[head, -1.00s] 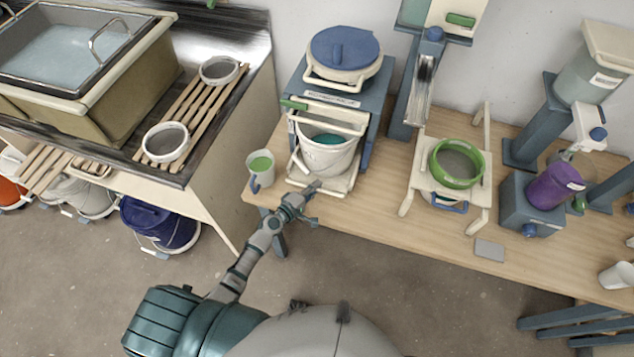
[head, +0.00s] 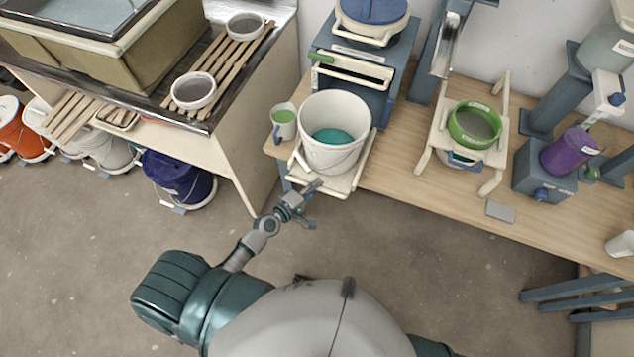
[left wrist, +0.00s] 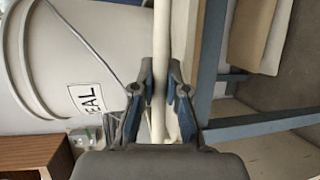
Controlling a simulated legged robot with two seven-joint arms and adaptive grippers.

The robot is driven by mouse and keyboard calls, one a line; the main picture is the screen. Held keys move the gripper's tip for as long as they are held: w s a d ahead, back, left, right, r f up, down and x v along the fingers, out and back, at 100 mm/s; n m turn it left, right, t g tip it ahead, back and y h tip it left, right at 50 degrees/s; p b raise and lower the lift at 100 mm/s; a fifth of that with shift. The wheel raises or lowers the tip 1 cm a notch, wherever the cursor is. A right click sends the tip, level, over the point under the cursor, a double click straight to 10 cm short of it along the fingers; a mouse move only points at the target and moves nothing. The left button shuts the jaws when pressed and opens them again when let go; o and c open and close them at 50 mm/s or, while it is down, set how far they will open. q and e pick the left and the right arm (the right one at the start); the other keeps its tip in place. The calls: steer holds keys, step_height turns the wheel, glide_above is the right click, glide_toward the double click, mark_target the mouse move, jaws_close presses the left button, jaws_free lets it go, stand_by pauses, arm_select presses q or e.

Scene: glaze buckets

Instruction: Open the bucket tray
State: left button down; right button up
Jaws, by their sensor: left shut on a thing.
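The bucket tray (head: 349,180) is a cream sliding tray that sticks out from the blue-grey stand (head: 391,95) past the table's front edge. A white bucket (head: 343,158) with teal glaze inside stands upright on it. My left gripper (head: 312,187) is at the tray's front edge. In the left wrist view, my left gripper (left wrist: 160,100) is shut on a cream bar of the tray (left wrist: 160,65), with the labelled bucket (left wrist: 75,60) close beside. My right gripper is not in view.
A sieve stand with a green ring (head: 474,125) is to the right on the table. A sink cabinet (head: 262,140) is at the left. The floor in front is clear.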

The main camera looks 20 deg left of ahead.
arm_select(q)
steer(key=shift+s+f, duration=0.15)
steer(key=shift+f, duration=0.05)
steer(key=c, duration=1.2)
jaws_free()
steer(key=v, duration=1.1)
steer(key=shift+s+a+r, duration=0.2)
steer(key=shift+s, duration=0.15)
steer(key=shift+f, duration=0.1)
